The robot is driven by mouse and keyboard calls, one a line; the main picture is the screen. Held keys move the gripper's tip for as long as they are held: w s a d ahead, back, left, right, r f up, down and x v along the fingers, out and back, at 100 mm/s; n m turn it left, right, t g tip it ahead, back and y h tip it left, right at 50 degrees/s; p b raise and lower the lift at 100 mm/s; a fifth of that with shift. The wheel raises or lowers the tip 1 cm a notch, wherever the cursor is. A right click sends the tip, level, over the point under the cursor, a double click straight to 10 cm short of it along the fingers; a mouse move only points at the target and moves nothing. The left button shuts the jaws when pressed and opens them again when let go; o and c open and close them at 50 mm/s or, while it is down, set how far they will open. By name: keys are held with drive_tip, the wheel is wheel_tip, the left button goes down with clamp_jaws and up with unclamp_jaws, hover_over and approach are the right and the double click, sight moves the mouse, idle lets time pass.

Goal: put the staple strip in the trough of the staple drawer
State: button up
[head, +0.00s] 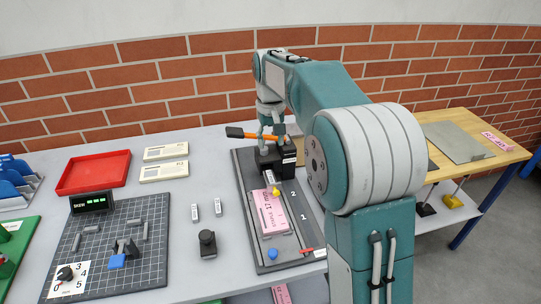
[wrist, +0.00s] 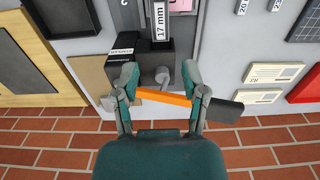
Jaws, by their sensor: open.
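The black stapler block (head: 288,165) stands at the back end of a dark grey track; it also shows in the wrist view (wrist: 150,57). A narrow grey piece labelled "17 mm" (wrist: 160,22) extends from its front and shows in the head view (head: 270,177). I cannot tell whether this is the strip in the trough or the drawer itself. Two small grey strips with white labels (head: 195,212) (head: 218,207) lie on the table left of the track. My gripper (wrist: 160,72) is open, its fingertips either side of a grey knob on the block. An orange bar with a black end (wrist: 165,97) crosses between the fingers.
A pink paper stack (head: 270,214) lies on the track (head: 262,258), with a yellow knob near it. A black knobbed weight (head: 208,244), gridded board (head: 150,212), red tray (head: 95,173) and two cream cards (head: 166,152) are to the left. A wooden table (head: 490,155) is right.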

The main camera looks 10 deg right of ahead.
drive_tip(key=s+r+t, duration=0.1)
drive_tip(key=s+r, duration=0.2)
drive_tip(key=s, duration=0.4)
drive_tip(key=s+r+t, duration=0.2)
drive_tip(key=s+r, duration=0.1)
drive_tip(key=s, duration=0.5)
drive_tip(key=s+f+t, duration=0.1)
drive_tip(key=s+f, duration=0.1)
drive_tip(key=s, duration=0.5)
drive_tip(key=s+f+t, duration=0.1)
drive_tip(key=s+f, duration=0.2)
drive_tip(key=s, duration=0.5)
drive_tip(key=shift+t, duration=0.3)
